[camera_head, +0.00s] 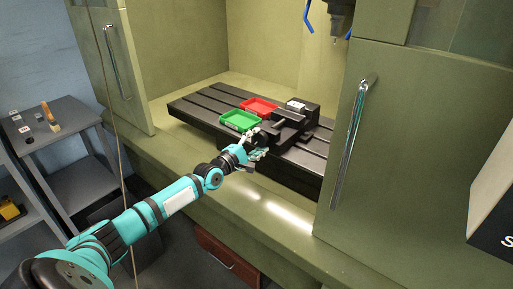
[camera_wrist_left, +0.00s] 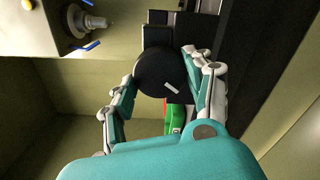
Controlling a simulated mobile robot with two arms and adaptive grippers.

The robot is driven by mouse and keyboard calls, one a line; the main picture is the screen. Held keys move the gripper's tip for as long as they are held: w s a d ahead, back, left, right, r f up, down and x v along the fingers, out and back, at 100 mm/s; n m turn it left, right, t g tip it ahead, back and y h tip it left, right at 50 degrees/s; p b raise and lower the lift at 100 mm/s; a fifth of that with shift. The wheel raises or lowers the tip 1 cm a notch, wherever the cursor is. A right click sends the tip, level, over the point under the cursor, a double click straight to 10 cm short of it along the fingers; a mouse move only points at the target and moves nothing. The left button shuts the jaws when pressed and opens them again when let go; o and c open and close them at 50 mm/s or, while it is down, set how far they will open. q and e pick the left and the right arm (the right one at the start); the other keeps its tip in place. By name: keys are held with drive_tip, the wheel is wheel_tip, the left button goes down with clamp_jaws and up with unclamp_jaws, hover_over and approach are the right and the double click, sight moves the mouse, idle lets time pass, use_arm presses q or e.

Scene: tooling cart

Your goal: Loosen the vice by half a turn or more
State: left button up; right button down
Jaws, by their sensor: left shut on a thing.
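The black vice (camera_head: 292,118) sits on the slotted machine table, with a small white label on its top. My left gripper (camera_head: 257,141) is at the near end of the vice and partly hides it. In the left wrist view a round black vice handle (camera_wrist_left: 158,72) with a short white mark lies between the fingers of my left gripper (camera_wrist_left: 160,70). The fingers are shut on it from both sides. My right gripper is in neither view.
A green tray (camera_head: 239,121) and a red tray (camera_head: 259,106) lie on the table (camera_head: 196,104) left of the vice. The machine spindle (camera_head: 340,20) hangs above. Cabinet doors with long handles (camera_head: 348,145) flank the opening. A grey shelf (camera_head: 45,130) stands at the left.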

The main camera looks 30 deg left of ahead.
use_arm(q)
drive_tip(key=n, duration=0.2)
drive_tip(key=n+b, duration=0.1)
drive_tip(key=shift+d+f+n, duration=0.15)
drive_tip(key=shift+f+n, duration=0.15)
drive_tip(key=shift+n, duration=0.1)
drive_tip(key=n, duration=0.4)
drive_tip(key=shift+r, duration=0.1)
drive_tip(key=shift+n+p, duration=0.3)
drive_tip(key=o, duration=1.2)
drive_tip(key=shift+r, duration=0.1)
drive_tip(key=s, duration=0.8)
drive_tip(key=s+a, duration=0.1)
drive_tip(key=s, duration=0.3)
